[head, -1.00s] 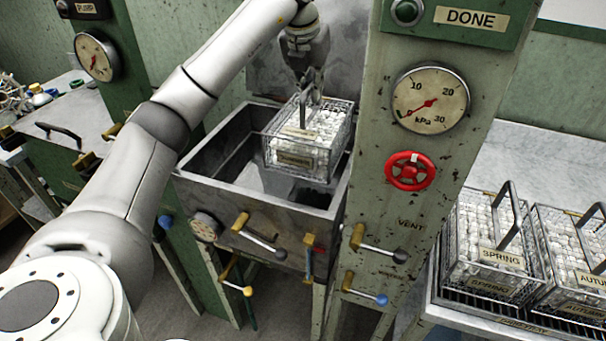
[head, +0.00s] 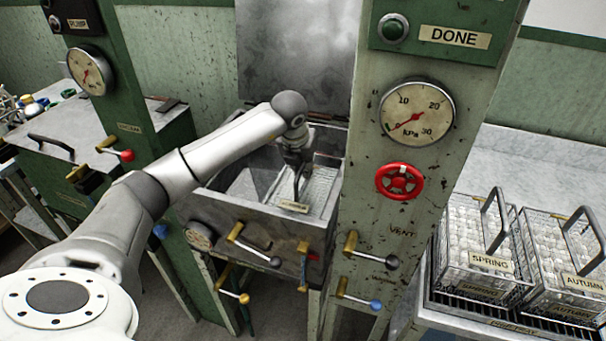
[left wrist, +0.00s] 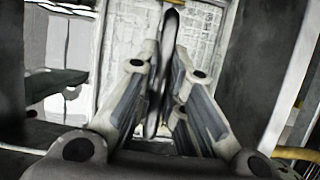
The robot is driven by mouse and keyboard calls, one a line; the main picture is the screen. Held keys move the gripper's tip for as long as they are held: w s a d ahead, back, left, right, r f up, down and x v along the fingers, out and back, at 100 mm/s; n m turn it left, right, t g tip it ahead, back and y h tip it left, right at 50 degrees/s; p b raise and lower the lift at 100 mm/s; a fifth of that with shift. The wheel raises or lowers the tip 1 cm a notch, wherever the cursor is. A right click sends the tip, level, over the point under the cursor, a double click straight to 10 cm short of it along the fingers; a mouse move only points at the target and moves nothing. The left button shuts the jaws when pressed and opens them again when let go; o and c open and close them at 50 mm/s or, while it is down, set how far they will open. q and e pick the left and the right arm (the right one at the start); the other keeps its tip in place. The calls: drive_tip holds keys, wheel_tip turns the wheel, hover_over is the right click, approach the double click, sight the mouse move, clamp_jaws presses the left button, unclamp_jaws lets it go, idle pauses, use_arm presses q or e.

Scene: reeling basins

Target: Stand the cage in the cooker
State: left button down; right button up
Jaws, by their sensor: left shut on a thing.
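The wire cage (head: 320,186), filled with pale cocoons and bearing a small label, is down inside the open cooker (head: 222,214), toward its right side. Its lower part is hidden by the cooker's front wall, so I cannot tell whether it touches the bottom. My left gripper (head: 298,178) is shut on the cage's upright handle. In the left wrist view the fingers (left wrist: 165,110) close around the dark handle (left wrist: 168,50), with the cage's mesh top (left wrist: 205,50) below. My right gripper is not in view.
The cooker's raised lid (head: 295,60) stands behind. Levers (head: 255,251) stick out in front. Cages labelled SPRING (head: 490,262) and AUTUMN (head: 583,282) stand on the right bench.

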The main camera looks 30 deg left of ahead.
sight(303, 187)
use_arm(q)
drive_tip(key=shift+f, duration=1.7)
drive_tip(key=c, duration=1.5)
unclamp_jaws()
drive_tip(key=b+v, duration=0.1)
drive_tip(key=v, duration=1.1)
